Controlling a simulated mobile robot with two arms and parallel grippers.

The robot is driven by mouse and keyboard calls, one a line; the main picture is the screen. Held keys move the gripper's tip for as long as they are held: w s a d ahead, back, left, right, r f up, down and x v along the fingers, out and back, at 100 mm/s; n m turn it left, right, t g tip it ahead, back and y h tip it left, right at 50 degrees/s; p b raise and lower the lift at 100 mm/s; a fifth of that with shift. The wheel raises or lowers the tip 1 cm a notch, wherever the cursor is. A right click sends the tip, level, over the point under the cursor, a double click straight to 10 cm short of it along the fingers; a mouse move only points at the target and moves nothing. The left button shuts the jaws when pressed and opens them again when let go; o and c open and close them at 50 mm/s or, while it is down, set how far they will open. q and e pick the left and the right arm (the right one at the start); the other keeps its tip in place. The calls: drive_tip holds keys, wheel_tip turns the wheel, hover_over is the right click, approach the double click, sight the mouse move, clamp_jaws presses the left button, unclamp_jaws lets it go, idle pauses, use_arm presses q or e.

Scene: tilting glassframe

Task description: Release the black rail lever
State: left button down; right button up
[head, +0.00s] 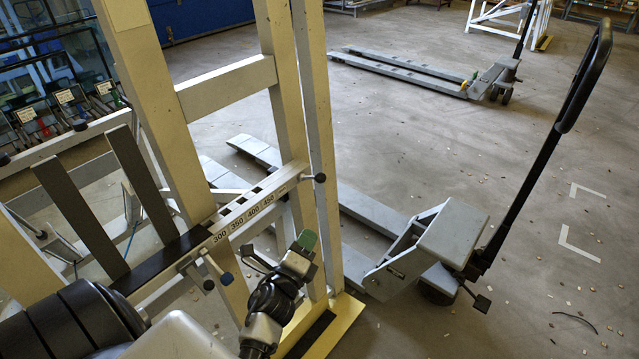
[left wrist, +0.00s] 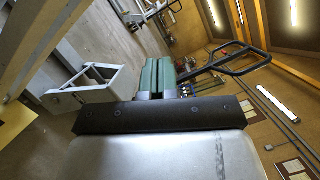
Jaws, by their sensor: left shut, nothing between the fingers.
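A pale rail marked 300 to 450 (head: 262,205) crosses the cream upright frame in the head view. A lever with a black ball knob (head: 320,178) sticks out at the rail's right end. Lower left, under the rail, a second black knob (head: 208,285) hangs beside a blue-tipped lever (head: 227,279). I cannot tell which of the black-knobbed levers is the named one. My left gripper (head: 307,239), with green fingertips, is shut and empty, below and apart from the right-end knob. Its green fingers show together in the left wrist view (left wrist: 157,76). My right gripper is not in view.
Cream posts (head: 285,100) stand close behind and left of my left gripper. A grey pallet jack (head: 440,235) with a tall black handle (head: 585,75) stands to the right. Another pallet jack (head: 410,70) is farther back. Open floor lies between them.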

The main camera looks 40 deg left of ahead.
sight(321, 179)
use_arm(q)
drive_tip(key=a+r+p+x, duration=0.1)
drive_tip(key=x, duration=0.5)
drive_tip(key=a+p+x, duration=0.1)
drive_tip(key=x, duration=0.5)
drive_tip(key=shift+a+r+p, duration=0.2)
drive_tip(key=shift+r+p, duration=0.15)
drive_tip(key=shift+r, duration=0.05)
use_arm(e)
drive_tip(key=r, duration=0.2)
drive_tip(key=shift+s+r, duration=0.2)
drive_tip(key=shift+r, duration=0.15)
use_arm(q)
drive_tip(key=shift+s, duration=0.1)
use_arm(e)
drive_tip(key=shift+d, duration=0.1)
use_arm(q)
drive_tip(key=r+n+p, duration=0.1)
drive_tip(key=p, duration=0.1)
drive_tip(key=shift+a+r+p, duration=0.15)
drive_tip(key=shift+r+p, duration=0.2)
drive_tip(key=shift+p, duration=0.05)
drive_tip(key=shift+a+r+n+g+p, duration=0.2)
drive_tip(key=shift+n+g+p, duration=0.1)
drive_tip(key=shift+n+p, duration=0.25)
drive_tip(key=shift+f, duration=0.1)
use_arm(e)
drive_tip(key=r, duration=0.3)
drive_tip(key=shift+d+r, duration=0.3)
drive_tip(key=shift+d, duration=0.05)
